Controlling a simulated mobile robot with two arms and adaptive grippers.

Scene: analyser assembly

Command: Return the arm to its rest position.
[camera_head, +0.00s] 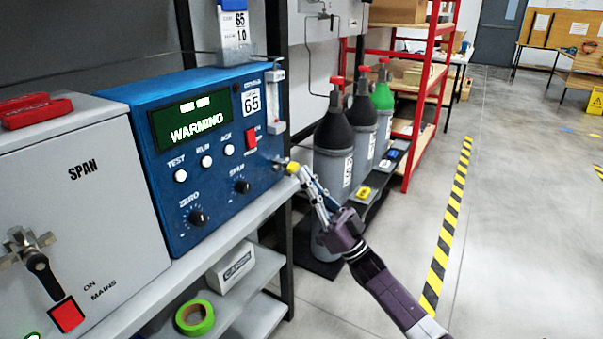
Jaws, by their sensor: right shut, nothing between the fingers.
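My right gripper (306,178) comes in from the lower right and is shut and empty. Its fingertips are beside a small yellow piece (292,167) at the right end of the blue analyser (160,215); I cannot tell whether they touch it. The analyser stands on a bench, and its green display reads "WARMING". A metal fitting (279,163) shows on its lower right, just left of the yellow piece. My left gripper is not in view.
A grey cabinet (85,190) marked "SPAN" stands left of the analyser. Several gas cylinders (333,150) stand close behind my right gripper, before a red shelf rack (432,75). A green tape roll (195,317) lies on a lower shelf. The floor at right is open.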

